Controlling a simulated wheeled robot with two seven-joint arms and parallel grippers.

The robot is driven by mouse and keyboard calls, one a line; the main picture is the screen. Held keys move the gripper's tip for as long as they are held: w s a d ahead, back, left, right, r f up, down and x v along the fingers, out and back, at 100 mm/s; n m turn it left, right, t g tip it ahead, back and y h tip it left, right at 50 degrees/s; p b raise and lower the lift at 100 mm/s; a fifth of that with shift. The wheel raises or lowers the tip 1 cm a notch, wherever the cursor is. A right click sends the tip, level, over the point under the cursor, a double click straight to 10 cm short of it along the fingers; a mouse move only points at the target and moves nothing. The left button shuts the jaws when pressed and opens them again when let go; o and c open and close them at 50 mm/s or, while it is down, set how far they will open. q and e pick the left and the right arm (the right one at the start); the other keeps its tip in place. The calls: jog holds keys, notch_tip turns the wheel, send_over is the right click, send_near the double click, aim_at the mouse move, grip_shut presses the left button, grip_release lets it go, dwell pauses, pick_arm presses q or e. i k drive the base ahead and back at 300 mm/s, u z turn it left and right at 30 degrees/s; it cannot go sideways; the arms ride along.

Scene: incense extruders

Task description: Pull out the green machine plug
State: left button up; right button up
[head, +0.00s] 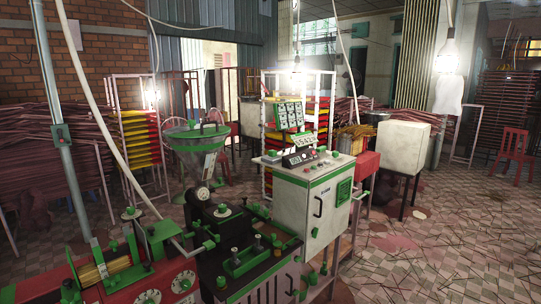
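A green and black extruder machine (250,255) stands in the lower middle, with a grey cone-shaped hopper (197,158) above it. A white control cabinet (312,205) with green trim, a green vent and a panel of knobs stands against its right side. I cannot make out a plug on the green machine; it may be hidden or too small to tell. Neither of my grippers is in view.
A red machine (150,283) with green parts fills the lower left. A grey pole (62,120) carries a small switch box (61,134). A white box on legs (402,147) and a red chair (511,152) stand right. Tiled floor (440,250) is open at right, strewn with thin sticks.

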aim_at(272, 153)
jog(key=z, duration=1.2)
jog(key=i, duration=2.7)
jog(key=u, duration=3.3)
